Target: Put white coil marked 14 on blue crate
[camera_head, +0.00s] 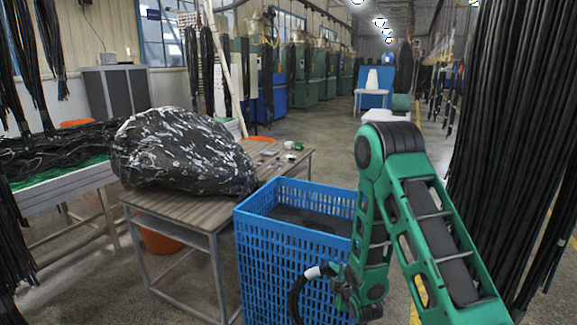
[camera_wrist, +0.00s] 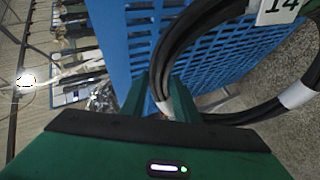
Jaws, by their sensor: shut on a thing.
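The coil marked 14 (camera_wrist: 176,42) is a loop of black hose with white bands and a white tag reading 14 (camera_wrist: 279,9). In the head view the coil (camera_head: 295,292) hangs in front of the blue crate's near side, below the rim. My gripper (camera_head: 343,290) is shut on the coil; its fingers (camera_wrist: 158,100) close around the hose in the wrist view. The blue lattice crate (camera_head: 272,238) stands upright at lower centre, with dark material inside. Its wall (camera_wrist: 125,50) is right behind the coil in the wrist view. My forearm hides the crate's right end.
A wooden table (camera_head: 160,202) left of the crate carries a large wrapped black bundle (camera_head: 183,152). Black hoses (camera_head: 515,130) hang at the right, close to my arm. The aisle floor (camera_head: 330,150) behind the crate is open.

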